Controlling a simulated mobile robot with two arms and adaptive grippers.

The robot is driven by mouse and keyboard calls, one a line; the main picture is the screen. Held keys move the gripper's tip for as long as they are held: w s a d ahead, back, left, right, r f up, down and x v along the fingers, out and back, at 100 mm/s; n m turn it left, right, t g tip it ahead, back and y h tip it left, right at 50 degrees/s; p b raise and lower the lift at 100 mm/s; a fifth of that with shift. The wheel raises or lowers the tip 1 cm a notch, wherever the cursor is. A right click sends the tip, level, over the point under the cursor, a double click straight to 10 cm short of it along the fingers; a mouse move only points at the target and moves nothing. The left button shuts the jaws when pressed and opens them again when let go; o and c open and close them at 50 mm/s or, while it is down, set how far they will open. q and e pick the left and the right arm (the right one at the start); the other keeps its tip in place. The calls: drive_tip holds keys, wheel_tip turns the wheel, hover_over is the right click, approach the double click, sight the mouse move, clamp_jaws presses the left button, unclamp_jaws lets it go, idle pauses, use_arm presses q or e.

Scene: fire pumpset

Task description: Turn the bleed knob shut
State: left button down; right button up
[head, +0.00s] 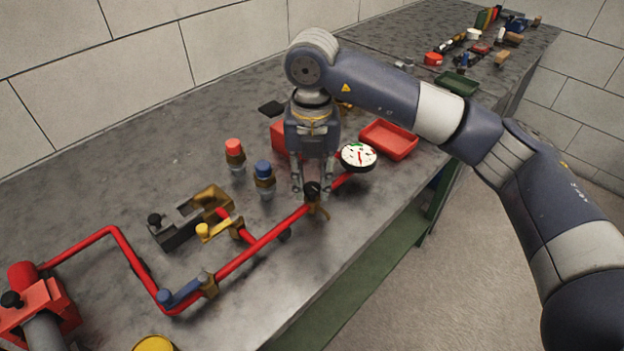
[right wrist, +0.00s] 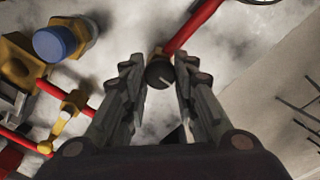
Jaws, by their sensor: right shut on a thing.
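The bleed knob (head: 311,188) is a small black round knob on a brass fitting of the red pipe, just left of the pressure gauge. My right gripper (head: 312,186) reaches down from above and is shut on the knob. In the right wrist view the knob (right wrist: 160,74), with a pale line on its top, sits between the fingertips of my right gripper (right wrist: 161,78). The fingers hide part of the knob's sides in the head view. My left gripper is not in view.
The white-faced gauge (head: 358,156) stands close to the right of the gripper. A blue-capped fitting (head: 264,172) and a red-capped one (head: 234,150) stand to the left. A red tray (head: 389,139) lies behind the gauge.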

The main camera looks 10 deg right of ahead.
sight(312, 187)
drive_tip(key=o, duration=1.1)
drive_tip(key=shift+r, duration=0.1)
wheel_tip(312, 187, up, 12)
drive_tip(key=shift+f, duration=0.1)
